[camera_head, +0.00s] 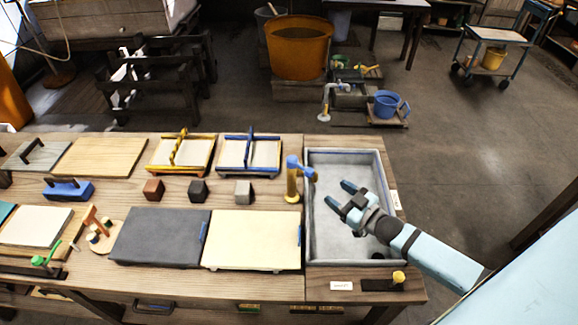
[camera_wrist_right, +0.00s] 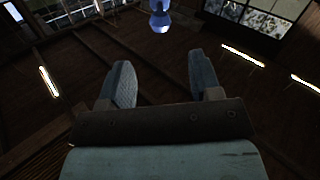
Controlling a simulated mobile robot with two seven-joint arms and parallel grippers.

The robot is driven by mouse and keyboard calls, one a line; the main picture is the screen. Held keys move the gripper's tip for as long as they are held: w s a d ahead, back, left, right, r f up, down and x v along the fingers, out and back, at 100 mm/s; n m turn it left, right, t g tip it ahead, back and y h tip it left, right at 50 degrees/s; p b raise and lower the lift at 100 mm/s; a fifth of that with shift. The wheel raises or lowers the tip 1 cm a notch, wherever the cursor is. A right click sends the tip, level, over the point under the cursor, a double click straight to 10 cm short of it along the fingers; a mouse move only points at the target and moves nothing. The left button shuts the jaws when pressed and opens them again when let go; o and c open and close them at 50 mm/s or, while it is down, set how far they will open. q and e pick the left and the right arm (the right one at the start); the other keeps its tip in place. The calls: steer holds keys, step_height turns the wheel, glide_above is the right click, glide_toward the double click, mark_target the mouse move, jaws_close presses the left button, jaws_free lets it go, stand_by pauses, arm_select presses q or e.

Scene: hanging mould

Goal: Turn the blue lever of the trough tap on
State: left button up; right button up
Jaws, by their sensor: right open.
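The trough tap (camera_head: 292,185) stands at the left rim of the grey trough (camera_head: 345,262), with a yellow post and a blue top. Its blue lever (camera_head: 309,175) sticks out to the right of the post, at the trough's edge. My right gripper (camera_head: 340,195) is open and empty over the trough, a short way to the right of the lever and apart from it. In the right wrist view a blue part of the tap (camera_wrist_right: 160,18) shows at the top, beyond and between the open fingers (camera_wrist_right: 160,82). My left gripper is not in view.
Left of the trough, a cream board (camera_head: 252,240) and a dark grey board (camera_head: 160,237) lie on the wooden bench. Several small blocks and two framed screens (camera_head: 250,153) stand behind them. A small yellow-topped peg (camera_head: 398,277) is at the bench's front right.

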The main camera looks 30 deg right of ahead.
mark_target(313, 175)
steer(key=p+x, duration=0.2)
steer(key=x, duration=0.9)
steer(key=shift+w+a+r, duration=0.1)
steer(key=shift+w+r, duration=0.05)
steer(key=shift+w, duration=0.2)
steer(key=shift+w+a, duration=0.15)
steer(key=shift+w, duration=0.5)
jaws_close()
